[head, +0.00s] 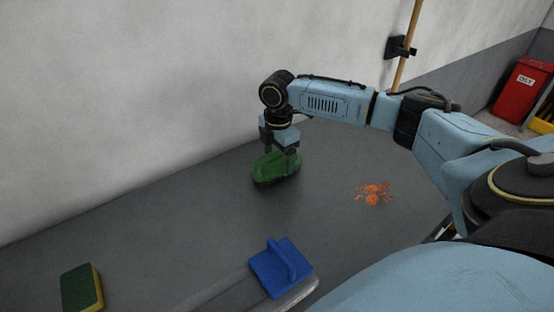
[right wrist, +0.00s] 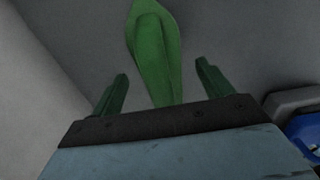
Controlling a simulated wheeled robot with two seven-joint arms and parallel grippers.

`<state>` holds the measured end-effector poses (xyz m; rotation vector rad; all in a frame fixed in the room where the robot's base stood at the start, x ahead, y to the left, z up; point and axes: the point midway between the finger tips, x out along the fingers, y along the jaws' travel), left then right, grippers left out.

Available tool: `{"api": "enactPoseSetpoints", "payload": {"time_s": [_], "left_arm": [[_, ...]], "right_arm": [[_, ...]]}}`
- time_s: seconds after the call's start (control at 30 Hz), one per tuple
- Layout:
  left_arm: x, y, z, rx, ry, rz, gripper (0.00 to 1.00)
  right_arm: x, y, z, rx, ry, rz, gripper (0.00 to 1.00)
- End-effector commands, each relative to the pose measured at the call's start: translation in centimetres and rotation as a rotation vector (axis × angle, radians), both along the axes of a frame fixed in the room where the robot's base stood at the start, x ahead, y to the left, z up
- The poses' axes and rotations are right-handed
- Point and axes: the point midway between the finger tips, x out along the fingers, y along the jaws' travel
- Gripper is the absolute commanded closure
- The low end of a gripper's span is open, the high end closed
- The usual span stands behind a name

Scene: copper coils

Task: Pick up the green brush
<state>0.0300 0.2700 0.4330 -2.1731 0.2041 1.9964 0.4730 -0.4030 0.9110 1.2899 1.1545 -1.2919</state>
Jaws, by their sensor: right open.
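The green brush (head: 268,171) lies on the grey table near the wall, its dark bristle side down. In the right wrist view its green back and raised grip (right wrist: 155,50) extend between and beyond my fingers. My right gripper (head: 283,157) points down right at the brush, with its fingers apart on either side of it. In the right wrist view both fingertips (right wrist: 160,75) show with gaps to the brush. Whether a finger touches it cannot be told from the head view. My left gripper is not in view.
A blue handled scrubber (head: 270,272) lies at the table's front edge, with a green and yellow sponge (head: 80,288) to its left. An orange spill (head: 374,194) marks the table right of the brush. The wall (head: 130,110) rises close behind; a red bin (head: 520,92) stands far right.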

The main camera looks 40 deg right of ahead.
Motion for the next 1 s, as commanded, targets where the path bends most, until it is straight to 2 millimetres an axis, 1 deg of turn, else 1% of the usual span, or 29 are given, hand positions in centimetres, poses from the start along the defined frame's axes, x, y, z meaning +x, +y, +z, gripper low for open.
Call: {"api": "enactPoseSetpoints", "payload": {"time_s": [0.03, 0.13, 0.37, 0.77, 1.0], "left_arm": [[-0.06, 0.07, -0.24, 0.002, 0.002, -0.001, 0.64], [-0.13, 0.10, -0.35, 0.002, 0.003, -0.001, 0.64], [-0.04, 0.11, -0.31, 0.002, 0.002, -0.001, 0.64], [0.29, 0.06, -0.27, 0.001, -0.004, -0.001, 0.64], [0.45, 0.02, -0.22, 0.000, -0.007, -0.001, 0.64]], "right_arm": [[0.00, 0.02, -0.76, 0.000, 0.000, 0.000, 0.21], [0.00, 0.00, -1.45, -0.001, 0.000, 0.000, 0.21], [0.01, 0.01, -1.53, 0.000, -0.002, 0.001, 0.21], [0.00, 0.03, -1.51, 0.000, -0.001, 0.001, 0.72], [0.03, 0.03, -1.33, 0.001, -0.002, 0.001, 0.72]]}}
